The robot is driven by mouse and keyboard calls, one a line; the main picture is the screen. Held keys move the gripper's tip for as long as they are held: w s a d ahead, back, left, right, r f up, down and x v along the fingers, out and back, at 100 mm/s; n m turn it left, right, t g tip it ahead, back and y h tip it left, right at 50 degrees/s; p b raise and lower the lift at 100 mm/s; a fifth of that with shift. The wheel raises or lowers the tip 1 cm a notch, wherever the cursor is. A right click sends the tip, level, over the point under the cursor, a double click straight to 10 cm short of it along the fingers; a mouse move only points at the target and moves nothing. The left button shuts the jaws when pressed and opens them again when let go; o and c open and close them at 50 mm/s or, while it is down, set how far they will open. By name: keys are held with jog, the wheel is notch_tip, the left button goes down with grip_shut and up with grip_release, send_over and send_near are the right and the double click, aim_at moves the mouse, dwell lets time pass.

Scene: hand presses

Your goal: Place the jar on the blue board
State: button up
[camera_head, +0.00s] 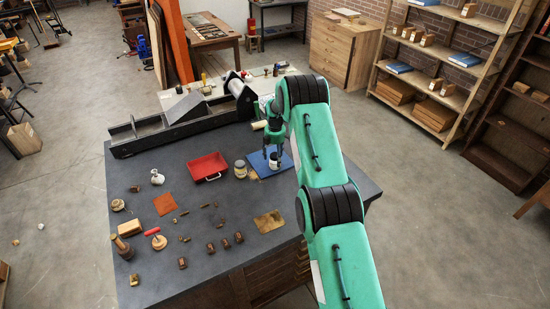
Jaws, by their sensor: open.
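The blue board (259,167) lies flat on the dark table, partly covered by my arm and gripper. A small pale jar with a dark top (274,162) appears to stand upright on the board. My gripper (273,152) points down over this jar, fingers apart at either side of its top; I cannot tell whether they touch it. Another jar, glassy with a tan top (240,170), stands upright on the table just left of the board.
A red tray (208,167) sits left of the jars. A long press with a roller (180,118) runs along the table's back edge. A white flask (157,177), a brass plate (269,221) and several small blocks lie around. The table's front right is mostly clear.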

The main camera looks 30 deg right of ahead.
notch_tip(320, 180, up, 12)
jog(key=b, duration=0.1)
dwell(0.6)
jog(key=shift+r, duration=0.15)
dwell(0.4)
